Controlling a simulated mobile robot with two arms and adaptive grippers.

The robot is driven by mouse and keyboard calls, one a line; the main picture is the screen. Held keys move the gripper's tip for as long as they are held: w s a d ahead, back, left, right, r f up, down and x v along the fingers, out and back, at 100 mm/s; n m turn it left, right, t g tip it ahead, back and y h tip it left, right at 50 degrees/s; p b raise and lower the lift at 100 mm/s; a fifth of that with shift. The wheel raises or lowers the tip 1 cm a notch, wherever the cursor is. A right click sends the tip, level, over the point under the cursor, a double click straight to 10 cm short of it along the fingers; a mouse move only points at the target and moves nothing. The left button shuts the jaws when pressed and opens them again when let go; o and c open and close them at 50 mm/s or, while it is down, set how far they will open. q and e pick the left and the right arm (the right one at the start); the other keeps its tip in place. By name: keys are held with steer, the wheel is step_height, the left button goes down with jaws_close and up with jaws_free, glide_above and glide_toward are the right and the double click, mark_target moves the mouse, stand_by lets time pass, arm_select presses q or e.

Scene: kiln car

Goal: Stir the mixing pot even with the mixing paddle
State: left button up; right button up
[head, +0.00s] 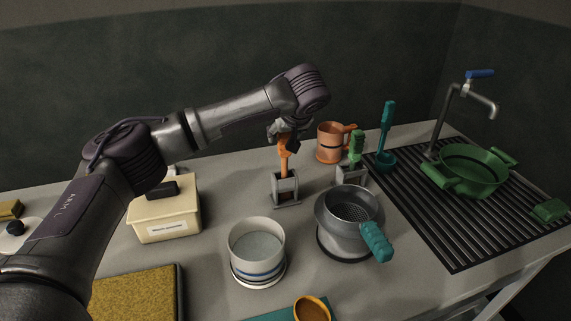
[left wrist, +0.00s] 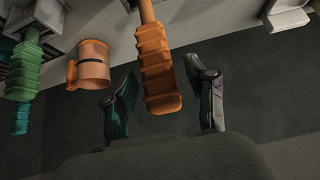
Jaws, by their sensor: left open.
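A tool with an orange handle (head: 283,153), likely the mixing paddle, stands upright in a grey holder (head: 286,188); its lower end is hidden in the holder. My left gripper (head: 290,130) is at the top of this handle. In the left wrist view the gripper (left wrist: 163,80) is open, with one finger on each side of the orange handle (left wrist: 155,65) and visible gaps. A white pot with blue bands (head: 257,262), likely the mixing pot, stands on the table in front, with pale grey contents (head: 257,245). My right gripper is not in view.
A grey pot with a sieve top (head: 345,215) and teal handle stands right of the white pot. An orange mug (head: 331,143) and a green-handled tool (head: 356,147) are close to the gripper. A cream box (head: 165,214) is left; a green pan (head: 470,173) is on the rack.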

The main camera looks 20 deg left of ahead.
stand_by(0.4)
arm_select(q)
steer(key=shift+p, duration=0.4)
steer(key=shift+c, duration=0.3)
jaws_close()
